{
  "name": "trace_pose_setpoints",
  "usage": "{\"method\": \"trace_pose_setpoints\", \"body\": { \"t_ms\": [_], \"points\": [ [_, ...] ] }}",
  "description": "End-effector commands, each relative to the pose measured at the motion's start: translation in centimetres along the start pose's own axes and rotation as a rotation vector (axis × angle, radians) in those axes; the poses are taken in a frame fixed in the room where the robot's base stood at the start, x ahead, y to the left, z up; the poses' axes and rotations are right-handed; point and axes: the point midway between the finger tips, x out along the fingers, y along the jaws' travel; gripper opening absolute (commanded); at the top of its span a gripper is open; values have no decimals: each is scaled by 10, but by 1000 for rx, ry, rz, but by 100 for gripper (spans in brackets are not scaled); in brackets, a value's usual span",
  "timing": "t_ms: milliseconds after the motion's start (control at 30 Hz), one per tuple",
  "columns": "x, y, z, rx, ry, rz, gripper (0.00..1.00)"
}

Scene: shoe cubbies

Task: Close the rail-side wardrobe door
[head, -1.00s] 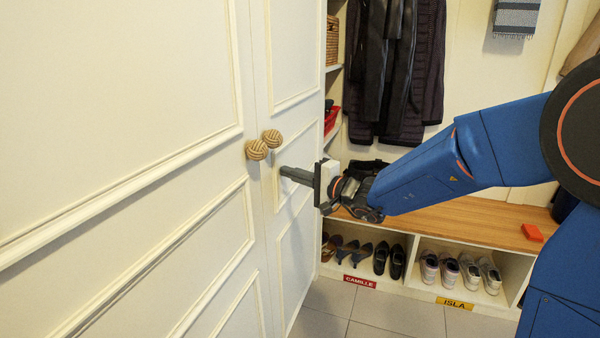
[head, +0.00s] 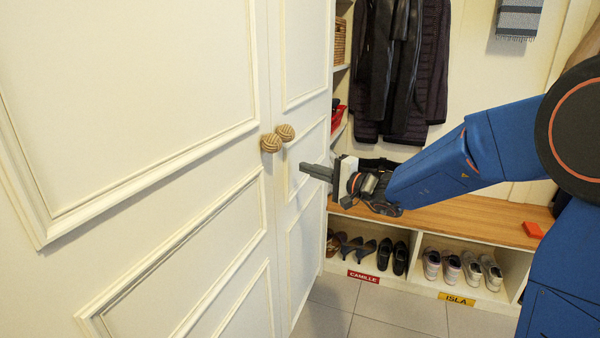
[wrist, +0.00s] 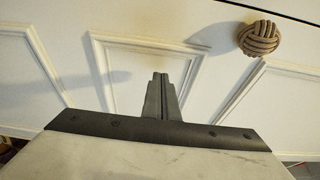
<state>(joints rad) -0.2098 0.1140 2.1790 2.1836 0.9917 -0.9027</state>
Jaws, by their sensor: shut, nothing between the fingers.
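Two cream panelled wardrobe doors stand at the left of the head view. The near door (head: 150,80) fills the left side. The far door (head: 302,60), next to the shelves and coats, is seen at a steep slant. Each has a woven rope knob, the near one (head: 271,143) and the far one (head: 285,132) close together. My gripper (head: 303,167) is shut and empty, pointing left at the far door, a little below and right of its knob. In the wrist view the shut fingers (wrist: 160,78) point at a door panel, with a knob (wrist: 258,38) at upper right. Contact cannot be told.
Right of the doors are shelves with a basket (head: 340,40) and dark hanging coats (head: 400,70). A wooden bench (head: 470,222) has shoe cubbies below, labelled CAMILLE and ISLA, and a red object (head: 533,230) on top. Tiled floor (head: 400,328) is clear in front.

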Motion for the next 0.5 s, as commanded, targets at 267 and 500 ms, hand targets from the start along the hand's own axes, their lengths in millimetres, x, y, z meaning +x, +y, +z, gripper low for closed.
{"method": "trace_pose_setpoints", "body": {
  "t_ms": [267,500],
  "points": [
    [-24,0,36,-1,0,0,0],
    [-45,0,67,-2,1,0,0]
  ]
}}
